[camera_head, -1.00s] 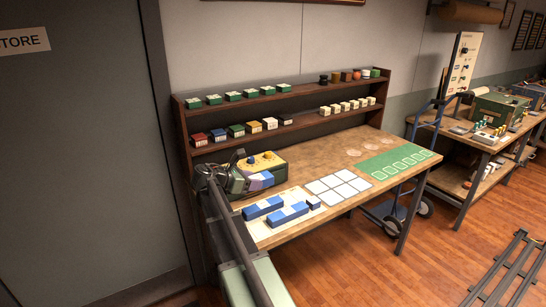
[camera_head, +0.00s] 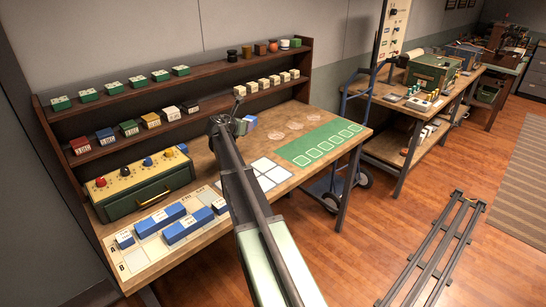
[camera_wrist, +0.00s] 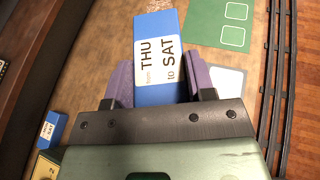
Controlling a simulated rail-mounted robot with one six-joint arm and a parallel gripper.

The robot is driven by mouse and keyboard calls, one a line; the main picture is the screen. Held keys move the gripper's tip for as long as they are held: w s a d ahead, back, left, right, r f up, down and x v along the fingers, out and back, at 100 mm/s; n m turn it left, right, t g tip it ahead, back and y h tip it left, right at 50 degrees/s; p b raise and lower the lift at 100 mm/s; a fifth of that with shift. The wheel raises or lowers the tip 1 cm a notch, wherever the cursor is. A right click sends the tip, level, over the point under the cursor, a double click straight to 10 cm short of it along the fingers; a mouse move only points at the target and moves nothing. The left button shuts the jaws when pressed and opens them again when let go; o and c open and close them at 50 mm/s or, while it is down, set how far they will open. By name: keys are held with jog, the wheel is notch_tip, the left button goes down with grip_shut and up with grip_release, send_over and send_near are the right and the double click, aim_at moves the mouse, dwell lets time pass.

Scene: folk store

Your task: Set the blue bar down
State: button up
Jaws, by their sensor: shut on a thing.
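My gripper (camera_wrist: 160,85) is shut on a blue bar (camera_wrist: 155,28) with a white label reading "THU" and "SAT". The purple fingers press on its two sides. In the head view the arm hides most of this bar, and only a blue end (camera_head: 250,121) shows beside my gripper (camera_head: 238,126), over the back middle of the table. Two long blue bars (camera_head: 160,221) (camera_head: 187,227) and two short blue blocks (camera_head: 124,240) (camera_head: 220,206) lie on the white lettered board (camera_head: 145,254) at the table's left.
A green box with a yellow knobbed top (camera_head: 140,186) stands at the back left. A white-celled mat (camera_head: 272,172) and a green mat (camera_head: 315,148) lie on the right half. Shelves (camera_head: 190,119) with small boxes rise behind. Bare wood (camera_head: 208,160) shows behind the mats.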

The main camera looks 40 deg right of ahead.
jog(key=shift+w, duration=0.25)
jog(key=shift+a+n+t, duration=0.3)
notch_tip(320, 180, down, 20)
jog(key=b, duration=2)
jog(key=shift+f+b, duration=0.25)
jog(key=shift+b, duration=0.05)
jog(key=shift+r+p, duration=0.3)
jog(key=shift+f, duration=0.2)
jog(key=o, duration=0.9)
